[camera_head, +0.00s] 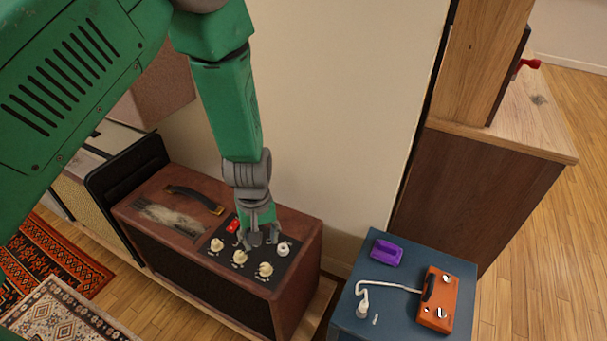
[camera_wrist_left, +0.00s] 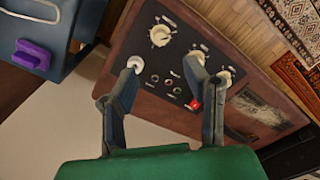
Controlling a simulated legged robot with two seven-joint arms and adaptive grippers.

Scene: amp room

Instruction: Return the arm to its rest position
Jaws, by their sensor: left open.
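My left arm comes in from the upper left of the head view and hangs down over the brown amp. My left gripper (camera_head: 258,236) is at the black control panel (camera_head: 238,273) on the amp's top, among its cream knobs. In the left wrist view my left gripper (camera_wrist_left: 168,78) has its two fingers spread apart with nothing between them. One fingertip is close to a white knob (camera_wrist_left: 135,63) and the other close to a cream knob (camera_wrist_left: 198,57). I cannot tell whether they touch. My right gripper is out of view.
The brown amp (camera_head: 150,222) has a handle and a red switch (camera_head: 232,226). A blue box (camera_head: 400,321) at its right bears a purple object (camera_head: 386,252) and an orange pedal (camera_head: 438,299) with a white cable. A wall stands behind, and a wooden cabinet (camera_head: 466,193) beyond.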

